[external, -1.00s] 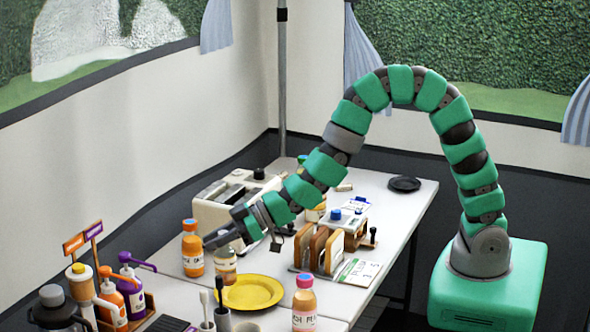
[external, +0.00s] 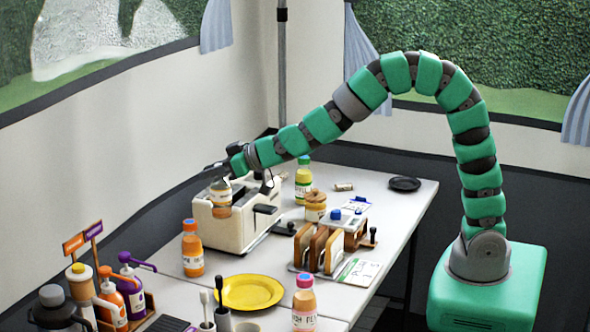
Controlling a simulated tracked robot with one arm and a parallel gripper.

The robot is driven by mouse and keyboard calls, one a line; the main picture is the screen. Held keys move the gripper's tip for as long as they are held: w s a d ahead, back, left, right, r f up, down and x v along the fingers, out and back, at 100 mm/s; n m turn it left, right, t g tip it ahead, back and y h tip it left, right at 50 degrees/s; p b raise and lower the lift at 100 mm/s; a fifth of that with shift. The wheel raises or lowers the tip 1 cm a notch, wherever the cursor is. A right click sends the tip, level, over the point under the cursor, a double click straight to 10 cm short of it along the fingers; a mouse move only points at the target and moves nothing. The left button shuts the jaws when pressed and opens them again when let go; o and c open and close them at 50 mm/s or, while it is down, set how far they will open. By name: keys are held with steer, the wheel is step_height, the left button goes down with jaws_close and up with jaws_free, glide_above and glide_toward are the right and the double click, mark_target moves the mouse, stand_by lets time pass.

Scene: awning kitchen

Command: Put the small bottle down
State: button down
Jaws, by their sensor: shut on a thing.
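The small bottle (external: 219,201), with a pale upper part and an orange band below, hangs upright under my gripper (external: 216,173). My gripper is shut on its top. The bottle overlaps the left part of the cream toaster (external: 237,232) in the picture; I cannot tell whether it is above the toaster or in front of it. The fingers partly hide the bottle's top.
A yellow plate (external: 249,291), a pink-capped bottle (external: 304,303) and a wooden rack (external: 318,247) are nearer. A green-labelled bottle (external: 303,183) and jar (external: 315,207) stand right of the toaster.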

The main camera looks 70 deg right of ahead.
steer(key=s+d+r+m+g+h+b, duration=0.15)
steer(key=d+m+h, duration=0.45)
steer(key=d, duration=0.8)
steer(key=s+d+m+g+h, duration=0.25)
steer(key=d+m+h, duration=0.3)
steer(key=d, duration=0.95)
steer(key=s+d+f+m+g+h+b, duration=0.1)
steer(key=s+d+f+m+g+h, duration=0.15)
steer(key=s+d, duration=0.4)
steer(key=s+d+f+m+g+h+b, duration=0.1)
steer(key=s+d+f+m+g, duration=0.25)
steer(key=s, duration=0.55)
steer(key=s+d+f+m+g+h, duration=0.1)
steer(key=s+d+f+m+g, duration=0.25)
steer(key=s, duration=0.45)
steer(key=s+f+m+g, duration=0.2)
steer(key=s+m+g, duration=0.25)
steer(key=s, duration=1.05)
steer(key=w+d+f+p, duration=0.2)
steer(key=w+d+f, duration=0.3)
steer(key=w+d, duration=0.5)
steer(key=shift+w+d+f+n+y, duration=0.15)
steer(key=shift+w+f+n+y, duration=0.2)
steer(key=shift+w, duration=0.25)
